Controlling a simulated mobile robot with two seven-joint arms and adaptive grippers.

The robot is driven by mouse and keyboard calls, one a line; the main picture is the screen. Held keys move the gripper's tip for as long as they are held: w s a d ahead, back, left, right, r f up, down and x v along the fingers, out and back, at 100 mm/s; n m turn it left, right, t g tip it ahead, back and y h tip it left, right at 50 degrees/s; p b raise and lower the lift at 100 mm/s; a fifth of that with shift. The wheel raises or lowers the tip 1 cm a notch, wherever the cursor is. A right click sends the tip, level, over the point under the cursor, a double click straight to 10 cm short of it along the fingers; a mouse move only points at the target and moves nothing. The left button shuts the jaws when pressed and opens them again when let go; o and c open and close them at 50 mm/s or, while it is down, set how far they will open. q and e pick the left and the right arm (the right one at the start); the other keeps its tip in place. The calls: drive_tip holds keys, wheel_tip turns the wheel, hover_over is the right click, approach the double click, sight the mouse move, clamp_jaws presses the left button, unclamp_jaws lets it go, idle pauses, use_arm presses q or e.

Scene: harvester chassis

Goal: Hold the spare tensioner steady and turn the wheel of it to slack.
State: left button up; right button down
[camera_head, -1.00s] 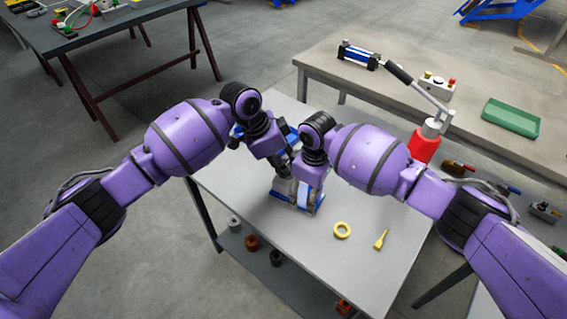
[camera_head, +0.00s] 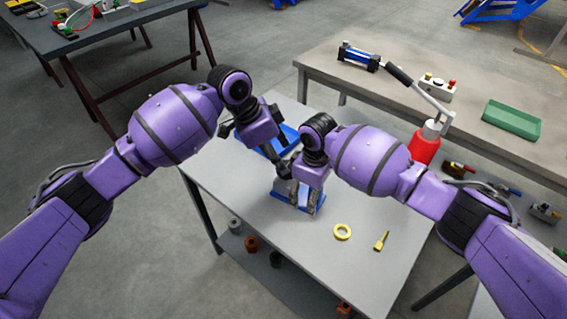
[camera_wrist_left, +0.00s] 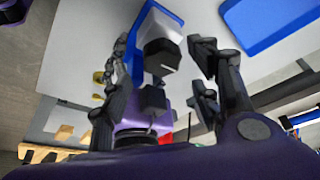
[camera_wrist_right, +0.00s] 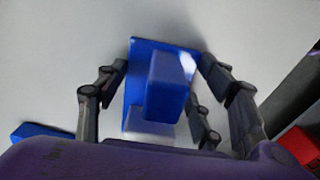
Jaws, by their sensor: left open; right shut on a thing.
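The spare tensioner (camera_head: 305,200) stands on the grey table, partly hidden by my right gripper (camera_head: 298,190). It has a blue base and a pale block with a black wheel (camera_wrist_left: 164,58) in the left wrist view. In the right wrist view, my right gripper (camera_wrist_right: 160,78) is shut on the tensioner (camera_wrist_right: 166,82), with fingers on both sides of its blue body. My left gripper (camera_wrist_left: 160,48) is open, with its fingers spread on either side of the wheel in its view.
A blue tray (camera_head: 288,134) lies behind the tensioner. A yellow ring (camera_head: 342,232) and a yellow tool (camera_head: 381,241) lie to its right. A long bench (camera_head: 470,110) at the back holds a green tray (camera_head: 511,119).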

drive_tip(key=shift+a, duration=0.1)
use_arm(q)
drive_tip(key=v, duration=0.7)
drive_tip(key=shift+r, duration=0.15)
use_arm(e)
drive_tip(key=shift+c, duration=2)
unclamp_jaws()
use_arm(q)
drive_tip(key=shift+s, duration=0.1)
